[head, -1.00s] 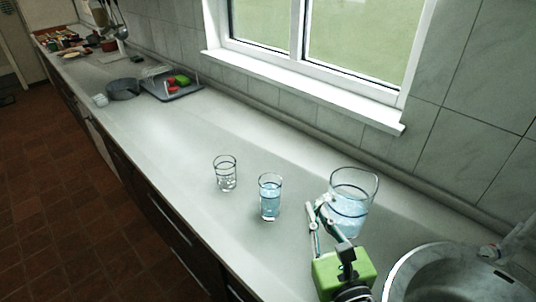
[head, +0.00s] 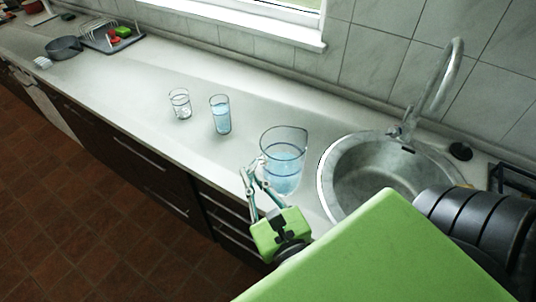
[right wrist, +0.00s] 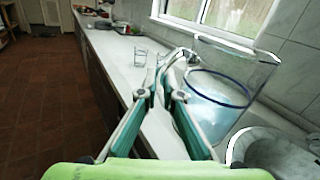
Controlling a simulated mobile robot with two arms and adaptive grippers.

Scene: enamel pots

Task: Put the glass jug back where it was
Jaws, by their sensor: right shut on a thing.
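The glass jug (head: 284,168) is clear, with a dark ring round it and bluish liquid inside. It is upright at the counter's front part, left of the sink. My right gripper (head: 255,172) is at its left side, shut on it. In the right wrist view the jug (right wrist: 222,98) is large at the right of the gripper's fingers (right wrist: 162,85). Whether its base touches the counter is not clear. My left gripper is not in view.
A glass with bluish liquid (head: 220,116) and a clearer glass (head: 180,104) stand left of the jug on the counter (head: 130,105). The sink (head: 350,160) with its faucet (head: 448,75) is at the right. A dark pan (head: 64,48) and a dish rack (head: 108,40) stand far left.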

